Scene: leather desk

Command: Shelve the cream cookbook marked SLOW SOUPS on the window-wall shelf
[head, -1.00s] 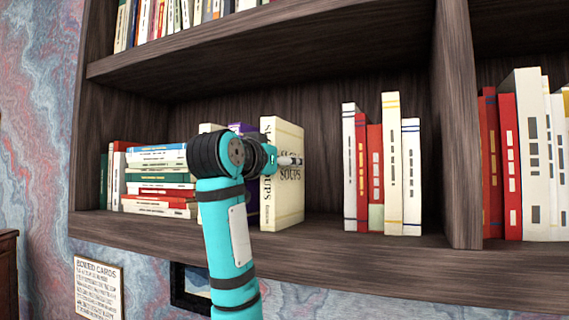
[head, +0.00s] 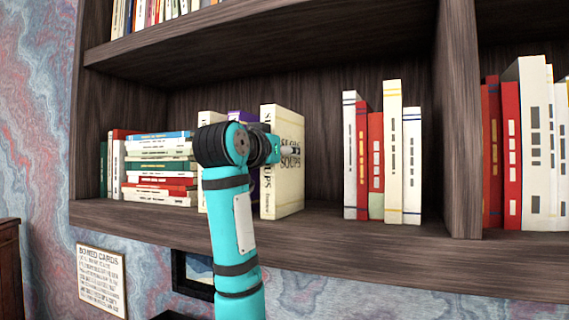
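The cream cookbook marked SLOW SOUPS (head: 283,192) stands upright on the middle shelf board (head: 330,228), its spine and front cover turned partly to me. My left gripper (head: 293,151) is in front of the book's upper cover and hides part of the title. The fingers look close together and point right. I cannot tell whether they touch the book or how far open they are. My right gripper is not in view.
Left of the cookbook are a purple book (head: 241,117), a cream book (head: 211,118) and a stack of flat books (head: 160,168). Right of it is a bare gap, then upright white and red books (head: 393,150). A vertical divider (head: 458,130) stands farther right. A framed card sign (head: 101,279) hangs below.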

